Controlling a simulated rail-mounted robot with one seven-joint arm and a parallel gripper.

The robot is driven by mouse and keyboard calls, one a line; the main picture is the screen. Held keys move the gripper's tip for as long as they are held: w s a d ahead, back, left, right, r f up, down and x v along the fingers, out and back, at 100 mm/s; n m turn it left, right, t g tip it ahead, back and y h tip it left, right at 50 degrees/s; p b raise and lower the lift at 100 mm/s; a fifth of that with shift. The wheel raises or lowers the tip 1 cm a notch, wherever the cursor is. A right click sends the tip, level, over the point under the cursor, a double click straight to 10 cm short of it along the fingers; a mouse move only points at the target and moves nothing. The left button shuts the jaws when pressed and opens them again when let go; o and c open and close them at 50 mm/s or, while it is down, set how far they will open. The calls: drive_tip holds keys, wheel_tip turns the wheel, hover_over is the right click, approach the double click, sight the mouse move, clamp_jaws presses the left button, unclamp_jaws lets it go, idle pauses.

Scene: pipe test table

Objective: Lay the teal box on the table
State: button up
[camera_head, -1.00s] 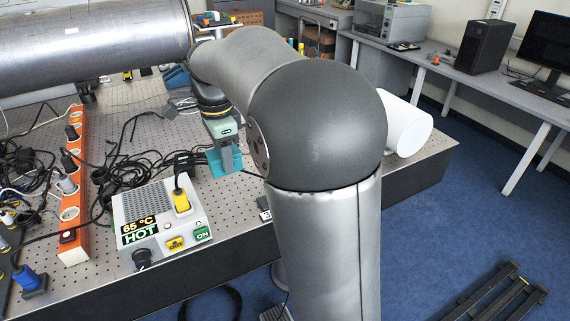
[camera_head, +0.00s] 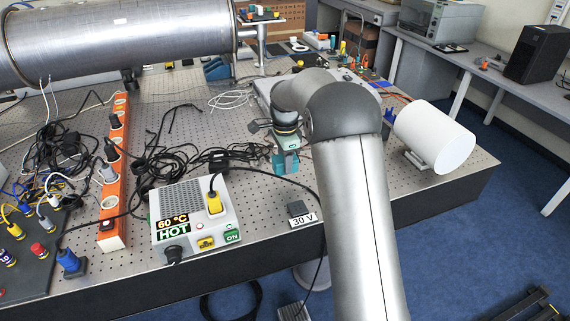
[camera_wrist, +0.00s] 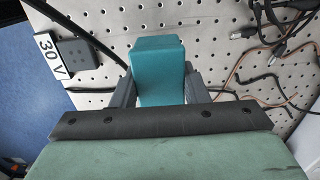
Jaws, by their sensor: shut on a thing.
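The teal box (camera_head: 290,163) is held in my gripper (camera_head: 287,158), low over the perforated metal table (camera_head: 225,150). In the wrist view the teal box (camera_wrist: 158,68) sits between the two grey fingers of my gripper (camera_wrist: 160,88), which is shut on it. I cannot tell whether the box touches the table. The lower part of the box is partly hidden by the fingers.
A grey heater box (camera_head: 195,215) reading 60 °C HOT stands left of my gripper. A small block marked 30 V (camera_head: 300,213) lies in front, near the table edge. Black cables (camera_head: 215,160) lie to the left.

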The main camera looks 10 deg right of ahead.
drive_tip(key=shift+w+f, duration=0.7)
drive_tip(key=shift+f, duration=0.05)
drive_tip(key=shift+d+f+p, duration=0.1)
drive_tip(key=shift+f+p, duration=0.3)
drive_tip(key=shift+f, duration=1.1)
drive_tip(key=shift+f, duration=0.1)
